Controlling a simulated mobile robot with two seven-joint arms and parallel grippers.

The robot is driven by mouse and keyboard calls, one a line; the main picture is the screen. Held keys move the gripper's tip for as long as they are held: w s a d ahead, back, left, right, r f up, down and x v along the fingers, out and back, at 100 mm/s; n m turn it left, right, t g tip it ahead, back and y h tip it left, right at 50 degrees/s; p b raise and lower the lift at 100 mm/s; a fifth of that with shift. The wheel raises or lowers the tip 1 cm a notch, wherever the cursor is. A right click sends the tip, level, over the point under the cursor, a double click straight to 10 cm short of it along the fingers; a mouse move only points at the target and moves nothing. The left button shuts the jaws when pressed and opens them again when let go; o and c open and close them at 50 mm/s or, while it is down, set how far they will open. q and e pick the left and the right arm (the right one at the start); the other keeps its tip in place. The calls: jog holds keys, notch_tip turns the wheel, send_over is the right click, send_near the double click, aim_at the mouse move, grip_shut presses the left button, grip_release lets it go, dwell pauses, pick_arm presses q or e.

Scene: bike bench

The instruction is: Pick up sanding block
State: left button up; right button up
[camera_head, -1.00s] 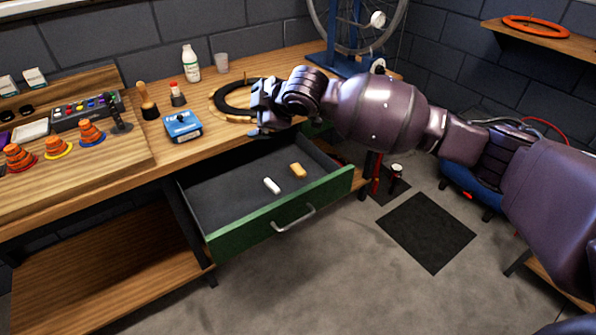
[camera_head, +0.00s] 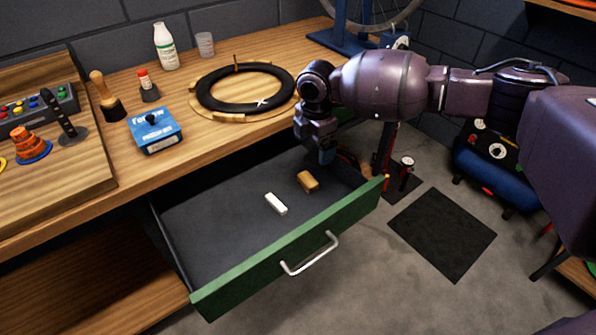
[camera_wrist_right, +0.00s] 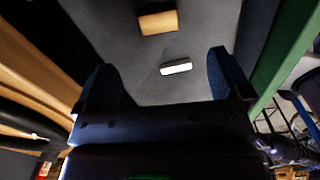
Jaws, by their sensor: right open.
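A tan, yellowish-brown block (camera_head: 308,181), which looks like the sanding block, lies in the open drawer near its right end. It also shows at the top of the right wrist view (camera_wrist_right: 158,22). A white bar (camera_head: 276,204) lies beside it in the drawer, apart from it, and shows in the right wrist view (camera_wrist_right: 176,67). My right gripper (camera_head: 326,158) points down above the drawer's back right part, close to the tan block and not touching it. In the right wrist view its two fingers (camera_wrist_right: 165,75) stand wide apart with nothing between them. My left gripper is not in view.
The green-fronted drawer (camera_head: 290,252) is pulled out below the wooden bench. Its front panel and side walls bound the space around the block. On the bench are a black tyre ring (camera_head: 212,98), a blue box (camera_head: 155,131) and a white bottle (camera_head: 165,46).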

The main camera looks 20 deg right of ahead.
notch_tip(320, 180, down, 2)
jog(key=b, duration=0.1)
send_over(308, 179)
jog(key=f, duration=0.5)
jog(key=shift+s+d, duration=0.1)
jog(key=shift+d, duration=0.3)
jog(key=shift+f, duration=0.3)
jog(key=f, duration=0.2)
jog(key=a+f+b, duration=0.1)
jog(key=f, duration=0.1)
jog(key=shift+f+b, duration=0.1)
jog(key=shift+b, duration=0.2)
jog(key=shift+f, duration=0.3)
jog(key=shift+r, duration=0.1)
jog(key=c, duration=1)
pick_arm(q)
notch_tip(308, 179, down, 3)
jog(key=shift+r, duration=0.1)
